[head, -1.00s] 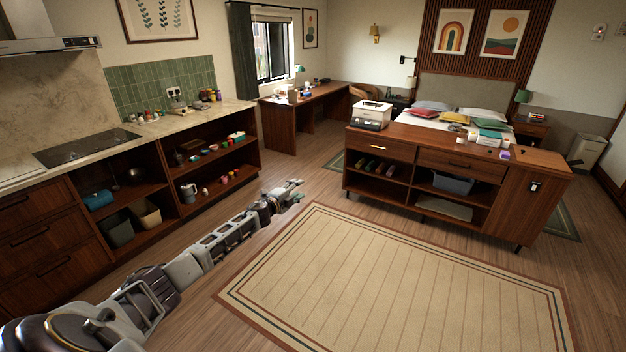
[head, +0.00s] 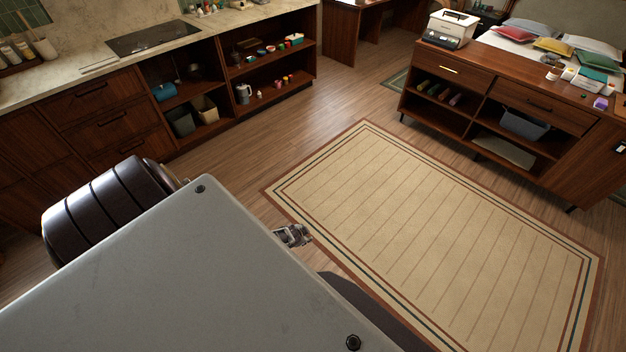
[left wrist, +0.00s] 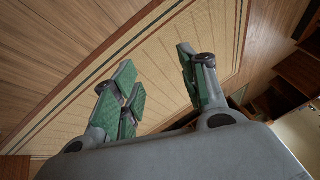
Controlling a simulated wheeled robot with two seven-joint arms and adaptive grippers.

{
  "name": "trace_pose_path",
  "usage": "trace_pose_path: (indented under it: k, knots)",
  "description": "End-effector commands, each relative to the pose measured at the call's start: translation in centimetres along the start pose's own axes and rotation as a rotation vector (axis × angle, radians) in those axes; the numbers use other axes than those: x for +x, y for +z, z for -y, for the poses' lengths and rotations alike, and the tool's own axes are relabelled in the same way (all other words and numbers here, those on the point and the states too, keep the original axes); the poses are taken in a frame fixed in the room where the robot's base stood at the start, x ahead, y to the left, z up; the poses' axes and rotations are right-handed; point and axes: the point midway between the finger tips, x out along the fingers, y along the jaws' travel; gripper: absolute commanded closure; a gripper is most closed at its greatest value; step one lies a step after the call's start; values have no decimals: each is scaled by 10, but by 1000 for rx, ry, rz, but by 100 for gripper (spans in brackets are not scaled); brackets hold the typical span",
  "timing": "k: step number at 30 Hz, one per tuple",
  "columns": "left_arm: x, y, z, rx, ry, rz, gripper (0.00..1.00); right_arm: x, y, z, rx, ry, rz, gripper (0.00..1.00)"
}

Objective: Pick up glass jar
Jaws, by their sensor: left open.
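I cannot make out a glass jar for certain in either view. Small jar-like containers (head: 20,48) stand on the counter at the far left of the head view, too small to identify. My left gripper (left wrist: 160,85) is open and empty in the left wrist view, its green-padded fingers spread apart above the floor and rug. In the head view my own arm fills the lower left, and only a small metallic part near the rug's edge shows beyond it. My right gripper is not in view.
A stone counter (head: 75,72) with a black cooktop (head: 153,38) runs along the left, above open shelves holding cups and bins. The rug (head: 440,230) is clear.

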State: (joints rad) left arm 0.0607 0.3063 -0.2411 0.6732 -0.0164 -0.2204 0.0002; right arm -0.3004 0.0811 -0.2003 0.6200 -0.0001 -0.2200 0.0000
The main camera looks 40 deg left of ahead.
Motion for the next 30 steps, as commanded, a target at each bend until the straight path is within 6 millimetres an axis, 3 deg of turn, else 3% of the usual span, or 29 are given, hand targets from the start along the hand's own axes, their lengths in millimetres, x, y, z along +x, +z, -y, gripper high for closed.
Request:
trace_pose_path:
  k: [1,6,12,15,18,22,30]
  knots:
    - [-6,26,-29,-18,32,34,57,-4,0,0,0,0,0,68]
    - [-27,99,-111,-60,118,128,57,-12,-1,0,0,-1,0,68]
    - [-67,174,-197,-94,206,224,57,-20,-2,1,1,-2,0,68]
    - [-90,207,-230,-105,241,266,57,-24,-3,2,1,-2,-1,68]
    - [-108,234,-252,-111,265,300,57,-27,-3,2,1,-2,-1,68]
    - [-125,259,-268,-113,282,331,57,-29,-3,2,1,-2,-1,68]
    - [-134,272,-274,-112,289,348,57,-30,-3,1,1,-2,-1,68]
